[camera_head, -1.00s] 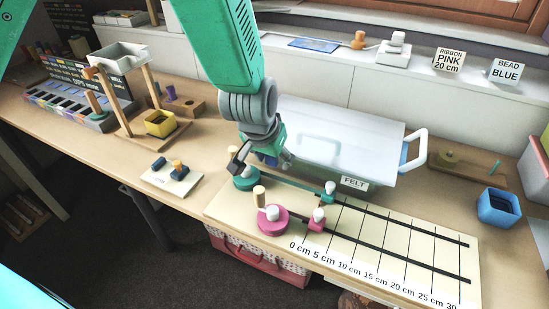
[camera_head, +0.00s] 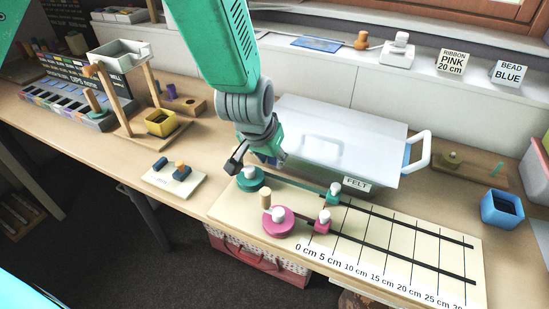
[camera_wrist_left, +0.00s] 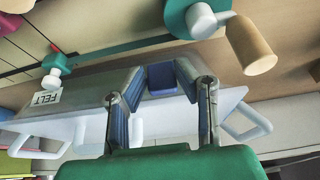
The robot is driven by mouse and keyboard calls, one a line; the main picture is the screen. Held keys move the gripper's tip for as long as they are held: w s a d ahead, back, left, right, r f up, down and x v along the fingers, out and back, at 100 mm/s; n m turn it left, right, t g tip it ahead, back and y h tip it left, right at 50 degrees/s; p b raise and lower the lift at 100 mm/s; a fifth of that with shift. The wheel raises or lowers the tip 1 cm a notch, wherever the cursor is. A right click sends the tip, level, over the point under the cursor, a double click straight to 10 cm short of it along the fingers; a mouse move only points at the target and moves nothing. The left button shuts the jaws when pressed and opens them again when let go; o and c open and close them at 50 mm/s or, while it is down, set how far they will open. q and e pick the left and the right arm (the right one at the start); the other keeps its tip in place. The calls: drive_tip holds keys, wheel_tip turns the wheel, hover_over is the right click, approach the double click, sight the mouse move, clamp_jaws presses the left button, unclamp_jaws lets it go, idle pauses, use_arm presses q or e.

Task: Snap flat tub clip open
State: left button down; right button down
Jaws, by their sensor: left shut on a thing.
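The flat tub (camera_head: 380,150), pale and translucent with a grey lid and a FELT label (camera_head: 356,183), sits at the back of the table against the wall ledge. A white handle (camera_head: 419,152) sticks out at its right end. My left gripper (camera_head: 264,152) is at the tub's left end, partly hiding it. In the left wrist view a small dark blue block, seemingly the tub's clip (camera_wrist_left: 162,79), sits between the fingertips of my left gripper (camera_wrist_left: 160,72), which is shut on it. Whether the clip is open or closed cannot be told. My right gripper is not in view.
A ribbon board (camera_head: 400,235) with a teal spool (camera_head: 251,181) and a pink spool (camera_head: 278,222) lies close in front of the tub. A blue cup (camera_head: 501,208) stands right. A wooden stand (camera_head: 150,105) is left.

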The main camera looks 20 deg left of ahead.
use_arm(q)
drive_tip(key=shift+a, duration=0.25)
drive_tip(key=shift+d, duration=0.6)
drive_tip(key=c, duration=1.2)
unclamp_jaws()
drive_tip(key=shift+a, duration=0.35)
drive_tip(key=v, duration=1.2)
